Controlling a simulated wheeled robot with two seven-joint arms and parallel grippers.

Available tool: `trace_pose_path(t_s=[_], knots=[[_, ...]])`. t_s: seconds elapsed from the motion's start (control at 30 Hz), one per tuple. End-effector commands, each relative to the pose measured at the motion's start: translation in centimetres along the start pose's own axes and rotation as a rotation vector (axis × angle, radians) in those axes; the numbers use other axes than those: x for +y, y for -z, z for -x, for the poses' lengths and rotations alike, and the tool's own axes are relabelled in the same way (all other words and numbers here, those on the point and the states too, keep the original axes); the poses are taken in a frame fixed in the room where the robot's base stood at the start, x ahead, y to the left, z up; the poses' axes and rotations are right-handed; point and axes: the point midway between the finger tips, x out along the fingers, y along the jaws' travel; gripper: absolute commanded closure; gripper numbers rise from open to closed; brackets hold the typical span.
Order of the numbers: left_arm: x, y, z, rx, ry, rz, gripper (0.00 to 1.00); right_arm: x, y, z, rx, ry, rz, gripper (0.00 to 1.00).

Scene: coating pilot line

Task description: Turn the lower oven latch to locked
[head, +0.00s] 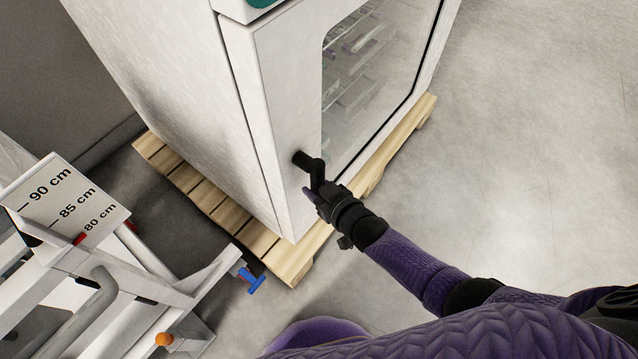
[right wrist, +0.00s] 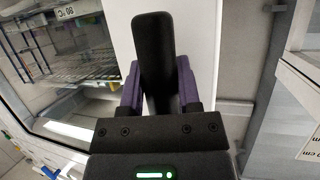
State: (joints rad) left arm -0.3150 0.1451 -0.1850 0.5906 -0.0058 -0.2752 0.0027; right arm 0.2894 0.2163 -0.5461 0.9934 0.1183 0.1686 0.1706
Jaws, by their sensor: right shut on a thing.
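The lower oven latch (head: 307,161) is a black handle on the white oven door (head: 275,90), near the door's lower left corner. Its lever sticks out from a round base toward my right gripper (head: 313,192). In the right wrist view the black lever (right wrist: 153,50) stands between the two purple fingers of my right gripper (right wrist: 158,88). The fingers are shut on it. The fingers hide part of the lever. My left gripper is not in view.
The oven stands on a wooden pallet (head: 222,212). A white frame with a height scale (head: 75,205), a blue handle (head: 252,280) and an orange knob (head: 164,339) stands at the left. The grey floor (head: 530,150) at the right is clear.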

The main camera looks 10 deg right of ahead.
Motion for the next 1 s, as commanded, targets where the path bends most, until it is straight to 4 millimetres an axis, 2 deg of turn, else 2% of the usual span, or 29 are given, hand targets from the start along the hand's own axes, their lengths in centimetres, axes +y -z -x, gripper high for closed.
trace_pose_path(t_s=[0.4,0.43,0.57,0.87,1.0], knots=[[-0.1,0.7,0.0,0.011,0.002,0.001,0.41,-0.2,0.0,0.0,-0.002,0.004,-0.011,1.00],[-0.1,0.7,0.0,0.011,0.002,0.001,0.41,-0.2,0.0,0.0,-0.002,0.004,-0.011,0.51],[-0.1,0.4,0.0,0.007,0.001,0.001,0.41,-0.2,0.0,0.0,-0.002,0.003,-0.010,0.24],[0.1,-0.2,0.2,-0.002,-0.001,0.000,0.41,-0.1,0.1,0.2,-0.001,0.002,-0.008,0.22],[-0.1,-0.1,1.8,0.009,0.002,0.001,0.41,-0.1,0.5,2.2,-0.002,0.001,-0.007,0.22]])
